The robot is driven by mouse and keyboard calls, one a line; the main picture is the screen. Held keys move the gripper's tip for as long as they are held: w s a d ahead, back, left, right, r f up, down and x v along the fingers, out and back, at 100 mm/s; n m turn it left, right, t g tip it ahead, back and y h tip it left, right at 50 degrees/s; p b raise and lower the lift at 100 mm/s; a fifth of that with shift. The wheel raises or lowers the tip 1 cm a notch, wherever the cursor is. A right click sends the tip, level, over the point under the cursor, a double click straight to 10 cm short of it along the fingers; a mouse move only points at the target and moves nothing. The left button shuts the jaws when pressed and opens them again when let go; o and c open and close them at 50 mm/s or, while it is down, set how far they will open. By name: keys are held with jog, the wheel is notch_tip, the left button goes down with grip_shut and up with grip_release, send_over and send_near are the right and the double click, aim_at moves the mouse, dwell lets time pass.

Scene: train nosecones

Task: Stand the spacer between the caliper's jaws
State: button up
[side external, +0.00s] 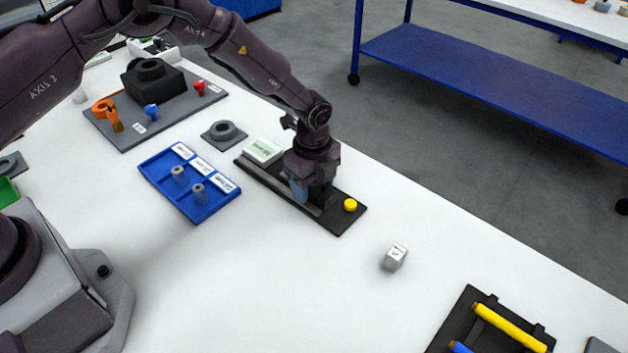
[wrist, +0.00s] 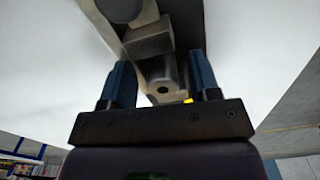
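The caliper (side external: 326,218) is a long dark base with grey bar parts lying on the white table. My gripper (side external: 311,193) is low over its middle and points down. In the wrist view, the blue fingers of my gripper (wrist: 160,78) stand apart on either side of a grey cylinder with a dark hole, which looks like the spacer (wrist: 163,86). Some clearance seems to show beside it. Grey block-like caliper parts (wrist: 150,42) lie just beyond it. My gripper hides this spot in the side view. Two similar grey cylinders (side external: 179,176) (side external: 198,193) stand in the blue tray (side external: 196,215).
A yellow button (side external: 350,205) and a white-green label block (side external: 263,151) sit on the caliper base. A small marked cube (side external: 395,257) stands to the right. A grey ring on a plate (side external: 222,131) and a dark fixture (side external: 153,80) are behind. The front middle is clear.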

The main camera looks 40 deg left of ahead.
jog(key=shift+w, duration=0.1)
jog(key=shift+r, duration=0.45)
notch_tip(320, 180, up, 20)
jog(key=s+a+n+t, duration=0.1)
jog(key=s+a+n, duration=0.1)
jog(key=a+n, duration=0.1)
jog(key=s+a+r+n+t, duration=0.2)
jog(key=s+a+r+n, duration=0.2)
jog(key=s+r+n, duration=0.35)
jog(key=s+a+r+n+t, duration=0.1)
jog(key=s+n, duration=0.3)
jog(key=s, duration=0.5)
jog(key=s+a+r+n+t, duration=0.1)
jog(key=s+a+r+n, duration=0.2)
jog(key=s, duration=0.6)
jog(key=shift+s+a+r+n+t, duration=0.25)
jog(key=shift+a+r+n, duration=0.2)
jog(key=shift+n, duration=0.6)
